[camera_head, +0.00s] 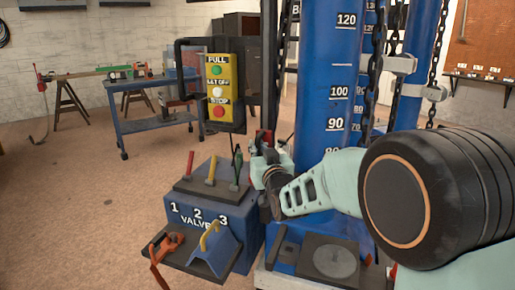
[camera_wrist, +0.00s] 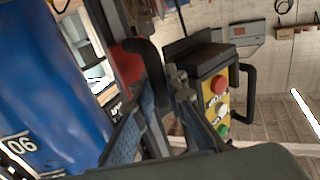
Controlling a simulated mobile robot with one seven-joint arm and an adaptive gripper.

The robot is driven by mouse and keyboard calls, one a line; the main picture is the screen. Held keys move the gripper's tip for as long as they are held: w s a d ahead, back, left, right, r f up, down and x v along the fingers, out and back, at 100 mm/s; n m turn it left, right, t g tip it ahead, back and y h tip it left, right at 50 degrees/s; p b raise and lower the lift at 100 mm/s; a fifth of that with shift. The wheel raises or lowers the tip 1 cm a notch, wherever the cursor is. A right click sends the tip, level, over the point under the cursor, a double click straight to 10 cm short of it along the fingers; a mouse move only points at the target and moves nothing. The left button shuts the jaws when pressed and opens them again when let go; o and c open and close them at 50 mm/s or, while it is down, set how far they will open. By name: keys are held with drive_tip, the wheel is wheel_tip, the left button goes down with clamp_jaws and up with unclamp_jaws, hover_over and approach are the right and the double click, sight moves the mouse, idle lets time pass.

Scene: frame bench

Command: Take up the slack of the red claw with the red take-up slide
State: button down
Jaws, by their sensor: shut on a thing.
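My gripper (camera_head: 262,146) is beside the blue column in the head view, pointing away from me. In the wrist view my gripper (camera_wrist: 160,92) has its fingers closed around the dark lower part of a red and black piece (camera_wrist: 130,62), which looks like the red take-up slide. A bit of red (camera_head: 263,134) also shows at the fingertips in the head view. The fingers hide much of the held part. I cannot clearly identify the red claw. An orange-red clamp-like tool (camera_head: 170,243) lies on a black tray at the lower left.
Blue columns (camera_head: 325,75) with dark chains (camera_head: 375,45) stand to the right. The floor at left is open.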

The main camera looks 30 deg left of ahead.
drive_tip(key=shift+s+f, duration=0.1)
drive_tip(key=shift+f, duration=0.85)
drive_tip(key=c, duration=2)
unclamp_jaws()
drive_tip(key=shift+o, duration=0.3)
drive_tip(key=shift+r, duration=0.25)
drive_tip(key=v, duration=1.2)
drive_tip(key=shift+r, duration=0.15)
